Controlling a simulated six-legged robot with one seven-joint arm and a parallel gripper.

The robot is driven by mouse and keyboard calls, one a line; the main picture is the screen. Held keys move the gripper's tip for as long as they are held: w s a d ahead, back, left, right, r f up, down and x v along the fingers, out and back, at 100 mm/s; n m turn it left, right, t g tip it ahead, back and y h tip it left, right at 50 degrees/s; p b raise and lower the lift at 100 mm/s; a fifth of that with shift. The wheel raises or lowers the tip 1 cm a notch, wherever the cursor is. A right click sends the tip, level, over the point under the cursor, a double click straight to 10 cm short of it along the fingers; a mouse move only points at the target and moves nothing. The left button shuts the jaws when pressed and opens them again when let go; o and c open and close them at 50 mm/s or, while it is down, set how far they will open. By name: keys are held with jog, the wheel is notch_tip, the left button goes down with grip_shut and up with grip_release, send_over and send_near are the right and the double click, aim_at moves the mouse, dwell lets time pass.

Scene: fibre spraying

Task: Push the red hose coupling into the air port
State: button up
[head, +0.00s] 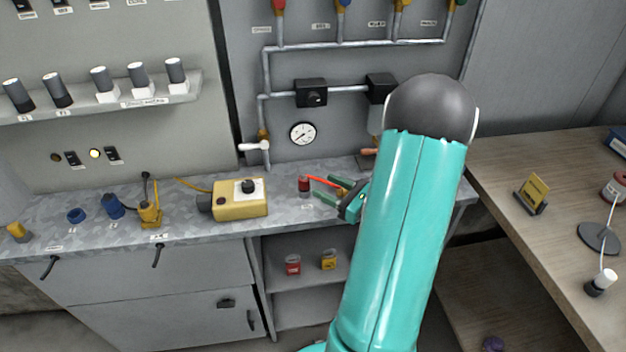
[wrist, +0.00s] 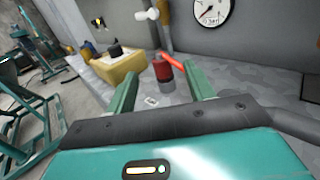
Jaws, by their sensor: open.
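The red hose coupling (head: 304,186) stands upright on the metal counter, with an orange-red hose (head: 325,181) running off its top to the right. In the wrist view the coupling (wrist: 163,71) shows red above and dark below, just ahead of and between my fingertips. My gripper (head: 333,191) is open and empty, low over the counter, to the right of the coupling in the head view; its fingers also show in the wrist view (wrist: 162,82). Red, blue, yellow and green fittings hang along the top pipe, the red one (head: 279,6) leftmost. I cannot read which is the air port.
A yellow box (head: 239,199) sits left of the coupling. A pressure gauge (head: 302,133), a white-handled valve (head: 255,146) and a black pipe-mounted box (head: 311,93) are on the wall behind. My arm hides part of the counter's right end. A wooden table (head: 560,240) stands right.

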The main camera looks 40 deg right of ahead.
jog(key=s, duration=0.3)
jog(key=s+d, duration=0.1)
jog(key=s, duration=0.1)
jog(key=shift+s, duration=0.35)
jog(key=w+a+r+n+g+y, duration=0.25)
jog(key=a+n+g, duration=0.45)
jog(key=a, duration=0.5)
jog(key=w+a+r+n+g+y, duration=0.1)
jog(key=a+r+n+g+y, duration=0.35)
jog(key=a+n, duration=0.6)
jog(key=s+a+r+n+h, duration=0.6)
jog(key=a+r+n+h, duration=0.2)
jog(key=n, duration=0.8)
jog(key=a+h, duration=0.2)
jog(key=a, duration=0.1)
jog(key=shift+a+r, duration=0.15)
jog(key=shift+r, duration=0.25)
jog(key=shift+n+g, duration=0.25)
